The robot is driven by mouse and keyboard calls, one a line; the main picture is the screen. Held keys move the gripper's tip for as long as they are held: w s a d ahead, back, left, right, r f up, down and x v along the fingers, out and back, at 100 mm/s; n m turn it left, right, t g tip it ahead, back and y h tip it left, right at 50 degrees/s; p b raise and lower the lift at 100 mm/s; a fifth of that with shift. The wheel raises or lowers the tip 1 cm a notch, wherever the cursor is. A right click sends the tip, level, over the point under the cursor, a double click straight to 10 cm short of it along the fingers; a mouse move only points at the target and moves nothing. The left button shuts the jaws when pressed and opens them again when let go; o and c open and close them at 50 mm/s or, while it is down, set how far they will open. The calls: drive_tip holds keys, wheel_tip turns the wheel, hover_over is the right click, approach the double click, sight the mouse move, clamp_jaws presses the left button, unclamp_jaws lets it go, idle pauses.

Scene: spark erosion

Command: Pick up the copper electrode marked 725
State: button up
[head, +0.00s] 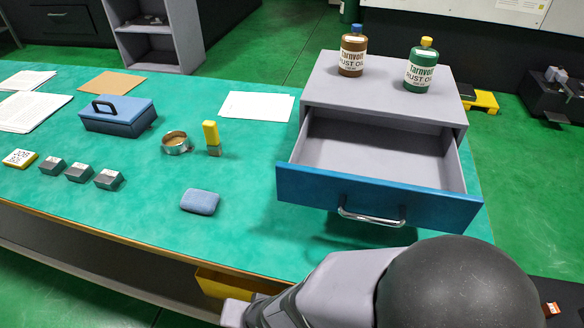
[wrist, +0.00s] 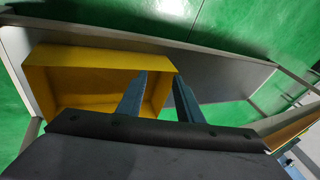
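I cannot make out a copper electrode marked 725 in either view. My gripper (wrist: 161,75) is open in the wrist view, its two dark blue fingers apart with nothing between them. The fingers point toward a yellow bin (wrist: 85,58) on a shelf below the table; the fingers and palm hide part of it. No contents show in the visible part of the bin. The yellow bin also shows at the table's front edge in the head view (head: 218,284), partly behind my arm. My fingers are hidden in the head view.
On the green table (head: 130,215) stands a grey cabinet (head: 385,100) with its drawer (head: 378,196) pulled out; its visible inside is empty. Two bottles stand on top. Several grey blocks (head: 79,172), a blue box (head: 117,116), a ring (head: 176,143) and a blue-grey pad (head: 200,201) lie left.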

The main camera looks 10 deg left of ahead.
drive_tip(key=d+r+m+g+p, duration=0.25)
drive_tip(key=r+m+p, duration=0.55)
drive_tip(key=r+p, duration=0.55)
drive_tip(key=d+r+m+g+p, duration=0.1)
drive_tip(key=d+r+m+p, duration=0.3)
drive_tip(key=r+m+p, duration=0.95)
drive_tip(key=w+d+r+n+t+h+p, duration=0.15)
drive_tip(key=w+d+r+n+p, duration=0.35)
drive_tip(key=d+r+n, duration=0.65)
drive_tip(key=w+d+r+n+h+p, duration=0.3)
drive_tip(key=d+r+n+p, duration=0.5)
drive_tip(key=d, duration=0.6)
drive_tip(key=w+a+f+m+g+b, duration=0.2)
drive_tip(key=w+a+f+m+b, duration=0.25)
drive_tip(key=w+a+b, duration=0.7)
drive_tip(key=s+a+f+m+h+b, duration=0.1)
drive_tip(key=a+f+m+b, duration=0.15)
drive_tip(key=a, duration=0.75)
drive_tip(key=s+a+f+m+h+b, duration=0.1)
drive_tip(key=a+f+m+b, duration=0.2)
drive_tip(key=a, duration=0.8)
drive_tip(key=shift+w+d+f+m+t+h+b, duration=0.35)
drive_tip(key=shift+w+d+f+m+h+b, duration=0.35)
drive_tip(key=shift+w+f, duration=1.75)
drive_tip(key=shift+w+d+f+m+t+h+b, duration=0.35)
drive_tip(key=shift+w+d+f+m, duration=0.75)
drive_tip(key=shift+f, duration=2.9)
drive_tip(key=shift+w+d+f+m+t+h+b, duration=0.5)
drive_tip(key=shift+w+f+m, duration=0.85)
drive_tip(key=shift+f, duration=1.85)
